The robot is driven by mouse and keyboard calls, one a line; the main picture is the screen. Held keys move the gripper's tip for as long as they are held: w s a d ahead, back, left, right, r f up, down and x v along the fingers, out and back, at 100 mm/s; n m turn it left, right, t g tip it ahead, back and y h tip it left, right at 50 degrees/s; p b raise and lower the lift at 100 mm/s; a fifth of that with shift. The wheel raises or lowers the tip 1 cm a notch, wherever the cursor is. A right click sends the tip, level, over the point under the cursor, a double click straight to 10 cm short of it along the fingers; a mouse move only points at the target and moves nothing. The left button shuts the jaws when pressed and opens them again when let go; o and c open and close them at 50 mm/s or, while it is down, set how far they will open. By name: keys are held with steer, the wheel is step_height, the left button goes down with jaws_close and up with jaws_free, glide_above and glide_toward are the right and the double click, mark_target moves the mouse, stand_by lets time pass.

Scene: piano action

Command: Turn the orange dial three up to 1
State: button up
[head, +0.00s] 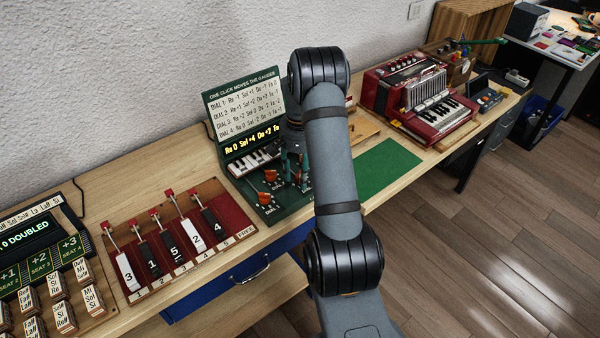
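The dark green dial box (237,168) stands on the bench at the middle. Two orange dials (270,175) (264,199) show on its left part. Dial three cannot be made out; my arm and gripper cover the right part of the box. A lit yellow readout on the box reads "Re 0 Sol +4 Do +2 Fa", and its end is hidden. The white rule card (243,111) above lists what dials 1 to 4 move. My gripper (294,178) points down over the box, close to the dials. Its fingertips are small and partly hidden, so its opening and any contact are unclear.
Left of the box is a red rack (190,250) with several numbered keys and levers. A keypad console (40,265) is at the far left. A green mat (388,170) lies right of my arm. A red accordion (418,100) stands beyond it.

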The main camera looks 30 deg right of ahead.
steer(key=shift+o, duration=0.3)
steer(key=shift+d, duration=0.15)
steer(key=shift+w+r, duration=0.1)
steer(key=shift+r, duration=0.25)
step_height(320, 180, up, 11)
steer(key=shift+r, duration=0.2)
steer(key=shift+f, duration=0.1)
step_height(320, 180, down, 12)
steer(key=shift+r, duration=0.1)
stand_by(0.4)
steer(key=shift+d+r, duration=0.1)
